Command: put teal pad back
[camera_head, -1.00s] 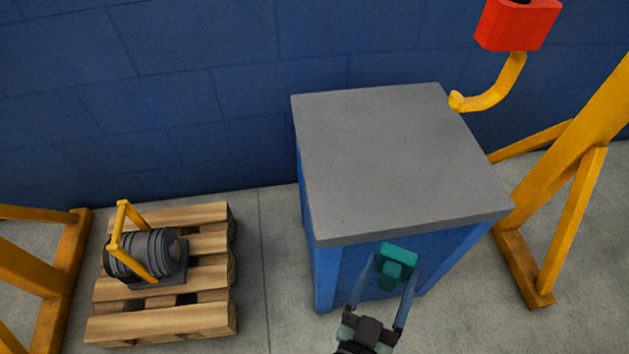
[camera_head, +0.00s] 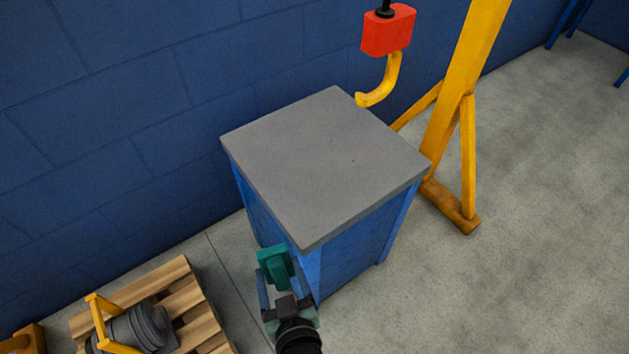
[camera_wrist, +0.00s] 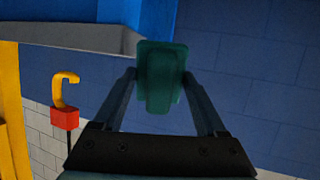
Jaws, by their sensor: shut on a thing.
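The teal pad (camera_head: 273,262) is a small block with a raised rib. My gripper (camera_head: 279,281) is shut on it, in front of the near left corner of the grey-topped blue cabinet in the head view. In the wrist view, the teal pad (camera_wrist: 161,77) sits between the two fingertips of my gripper (camera_wrist: 160,85). The pad is in the air, below the level of the cabinet top in the picture. I cannot tell its exact gap from the cabinet.
The cabinet's grey top (camera_head: 325,165) is bare. A yellow hook (camera_head: 381,84) under a red block (camera_head: 388,30) hangs behind it. A yellow frame (camera_head: 455,110) stands right. A wooden pallet (camera_head: 200,310) with a grey motor (camera_head: 137,328) lies lower left. Open floor is at right.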

